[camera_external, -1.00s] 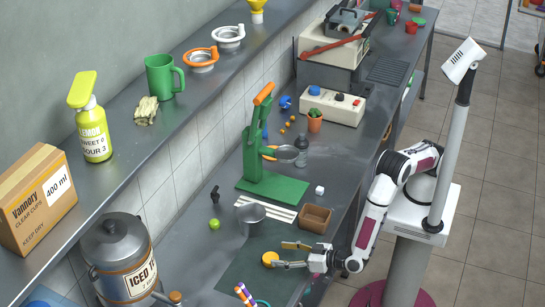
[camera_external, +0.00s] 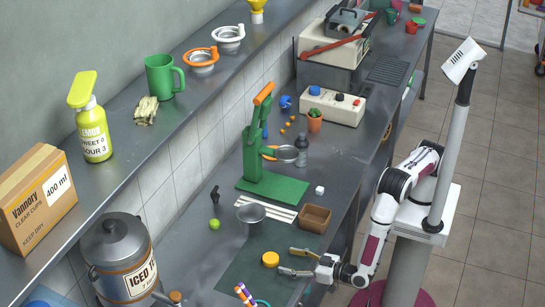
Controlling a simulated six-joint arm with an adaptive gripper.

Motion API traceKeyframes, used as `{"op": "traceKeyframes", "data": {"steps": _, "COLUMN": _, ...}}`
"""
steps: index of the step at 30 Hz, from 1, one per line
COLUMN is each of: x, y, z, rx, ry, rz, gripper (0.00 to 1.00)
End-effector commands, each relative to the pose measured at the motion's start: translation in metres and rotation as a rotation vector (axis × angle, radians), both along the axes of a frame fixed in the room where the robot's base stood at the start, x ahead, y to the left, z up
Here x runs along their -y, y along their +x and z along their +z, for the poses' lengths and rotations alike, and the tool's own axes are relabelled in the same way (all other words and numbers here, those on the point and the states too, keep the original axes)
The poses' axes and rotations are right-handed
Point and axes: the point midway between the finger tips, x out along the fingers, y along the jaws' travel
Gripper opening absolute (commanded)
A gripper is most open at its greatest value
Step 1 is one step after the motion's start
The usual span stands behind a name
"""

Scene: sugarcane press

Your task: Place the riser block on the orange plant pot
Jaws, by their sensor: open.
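The orange plant pot (camera_external: 315,125) holds a small green plant and stands in front of the white control box, towards the back of the counter. I cannot tell for sure which thing is the riser block; a small white cube (camera_external: 320,190) and a brown open-topped box (camera_external: 314,218) stand on the counter to the right of the green press. My gripper (camera_external: 286,260) is open and empty over the dark mat, low at the counter's front.
The green press (camera_external: 270,185) stands mid-counter, between my gripper and the pot. A metal cup (camera_external: 250,216), white strips (camera_external: 270,210) and a green lime (camera_external: 214,225) lie near it. The white control box (camera_external: 333,104) is behind the pot. Colored straws (camera_external: 243,293) stand at the bottom.

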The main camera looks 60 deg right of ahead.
Motion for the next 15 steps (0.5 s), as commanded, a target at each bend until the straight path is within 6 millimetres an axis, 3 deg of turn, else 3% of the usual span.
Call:
{"op": "traceKeyframes", "data": {"steps": 4, "x": 0.0004, "y": 0.0098, "z": -0.0015, "rx": 0.0, "ry": 0.0, "rz": -0.002, "gripper": 0.61}}
{"op": "traceKeyframes", "data": {"steps": 15, "x": 0.0, "y": 0.0116, "z": -0.0018, "rx": 0.0, "ry": 0.0, "rz": -0.001, "gripper": 0.61}}
